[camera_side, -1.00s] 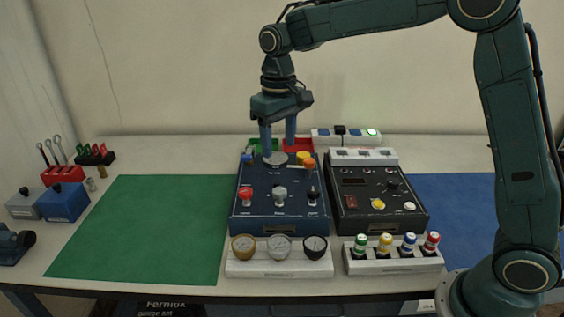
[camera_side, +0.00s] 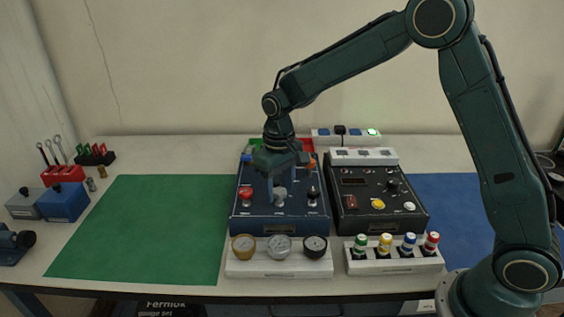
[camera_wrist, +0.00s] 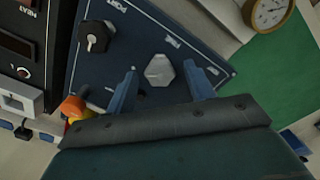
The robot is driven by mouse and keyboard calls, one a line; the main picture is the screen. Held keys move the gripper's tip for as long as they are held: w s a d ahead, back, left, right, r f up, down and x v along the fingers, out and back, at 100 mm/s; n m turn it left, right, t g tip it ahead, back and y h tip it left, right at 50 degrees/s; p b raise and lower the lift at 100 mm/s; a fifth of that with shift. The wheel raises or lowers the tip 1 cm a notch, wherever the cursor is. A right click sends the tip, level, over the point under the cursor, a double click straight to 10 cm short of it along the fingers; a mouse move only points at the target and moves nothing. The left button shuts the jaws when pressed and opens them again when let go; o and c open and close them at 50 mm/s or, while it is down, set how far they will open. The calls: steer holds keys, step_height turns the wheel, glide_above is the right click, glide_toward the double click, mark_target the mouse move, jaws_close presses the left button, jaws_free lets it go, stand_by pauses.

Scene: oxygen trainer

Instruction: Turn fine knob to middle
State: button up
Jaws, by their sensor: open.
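The fine knob is the grey knob (camera_side: 280,194) in the middle of the front row on the dark blue panel (camera_side: 254,207). In the wrist view the grey knob (camera_wrist: 159,70) sits beside a label that seems to read "FINE". My gripper (camera_side: 279,194) is over the panel, pointing down at this knob. In the wrist view the blue fingers of my gripper (camera_wrist: 160,69) are open, one on each side of the knob, with a visible gap to each. I cannot tell how far down the fingers reach along it.
A red knob (camera_side: 246,197) stands left of the grey one and a black knob (camera_side: 313,193) right of it. Several gauges sit on a white block (camera_side: 278,270) in front. A black panel (camera_side: 345,222) is close on the right. The green mat (camera_side: 150,230) is clear.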

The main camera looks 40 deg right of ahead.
steer(key=shift+f, duration=0.1)
steer(key=c, duration=1)
steer(key=shift+o, duration=0.2)
steer(key=shift+n, duration=0.4)
steer(key=n, duration=1)
steer(key=shift+n, duration=0.4)
steer(key=o, duration=1)
steer(key=shift+c, duration=0.2)
